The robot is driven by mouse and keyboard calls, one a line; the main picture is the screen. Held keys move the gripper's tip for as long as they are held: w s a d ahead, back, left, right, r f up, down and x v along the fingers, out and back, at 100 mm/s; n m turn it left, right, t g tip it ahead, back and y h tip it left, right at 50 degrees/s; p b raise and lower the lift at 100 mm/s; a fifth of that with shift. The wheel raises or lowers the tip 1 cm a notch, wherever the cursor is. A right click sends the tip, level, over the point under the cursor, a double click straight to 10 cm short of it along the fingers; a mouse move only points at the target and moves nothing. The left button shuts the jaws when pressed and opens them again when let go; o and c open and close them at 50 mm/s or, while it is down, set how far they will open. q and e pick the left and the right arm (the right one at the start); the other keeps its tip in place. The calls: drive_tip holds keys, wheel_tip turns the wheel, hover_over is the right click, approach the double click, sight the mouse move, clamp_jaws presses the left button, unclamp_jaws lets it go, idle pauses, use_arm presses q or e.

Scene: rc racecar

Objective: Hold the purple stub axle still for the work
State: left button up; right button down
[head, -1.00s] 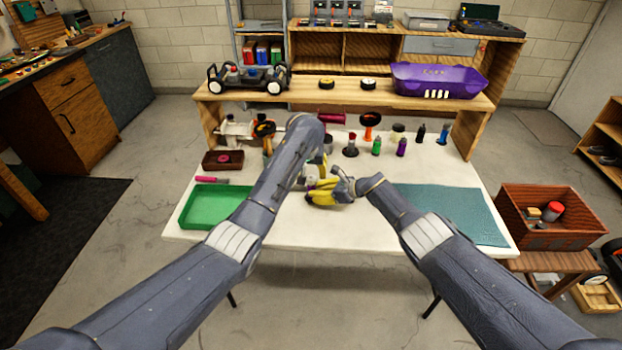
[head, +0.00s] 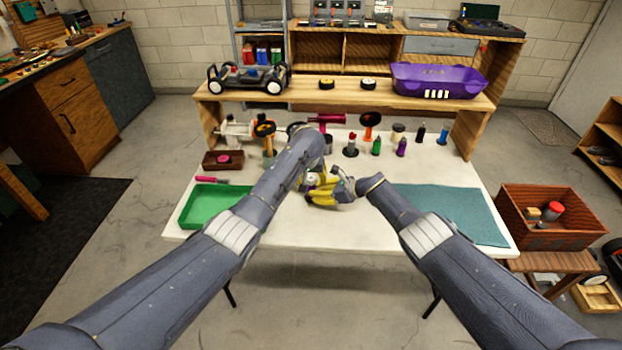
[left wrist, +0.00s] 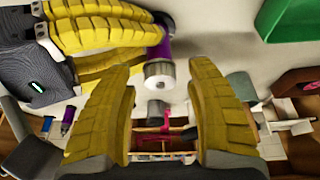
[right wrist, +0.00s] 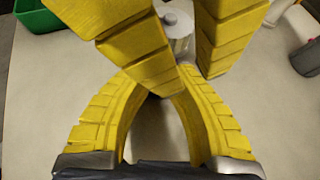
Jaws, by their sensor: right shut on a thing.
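The purple stub axle (left wrist: 164,42) shows in the left wrist view, with a pale silver cylindrical end (left wrist: 159,74). My right gripper (left wrist: 140,38) comes in from the upper left there, its yellow fingers closed on the purple part. My left gripper (left wrist: 160,80) is open, its two yellow fingers apart on either side of the silver end; I cannot tell whether they touch it. In the head view both hands meet above the white table.
A green tray (head: 188,218) lies left and a teal mat (head: 450,212) right on the white table (head: 290,222). Behind stand several bottles, a magenta tool (head: 326,118) and a brown box (head: 222,160). A wooden shelf (head: 340,93) carries a car chassis (head: 248,78) and purple body shell (head: 438,80).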

use_arm(q)
clamp_jaws()
idle(0.5)
drive_tip(key=m+h, duration=0.1)
drive_tip(key=m, duration=0.2)
drive_tip(key=m+g+h, duration=0.1)
drive_tip(key=m, duration=0.1)
drive_tip(key=shift+a+m, duration=0.15)
drive_tip(key=shift+m, duration=0.25)
drive_tip(key=m+h, duration=0.1)
drive_tip(key=m, duration=0.1)
drive_tip(key=m+g, duration=0.1)
drive_tip(key=m, duration=0.2)
drive_tip(key=shift+a+f+m+g+h, duration=0.1)
drive_tip(key=shift+m+g+h, duration=0.2)
drive_tip(key=shift+h, duration=0.1)
drive_tip(key=shift+m, duration=0.3)
unclamp_jaws()
drive_tip(key=shift+w, duration=0.1)
drive_tip(key=shift+r, duration=0.25)
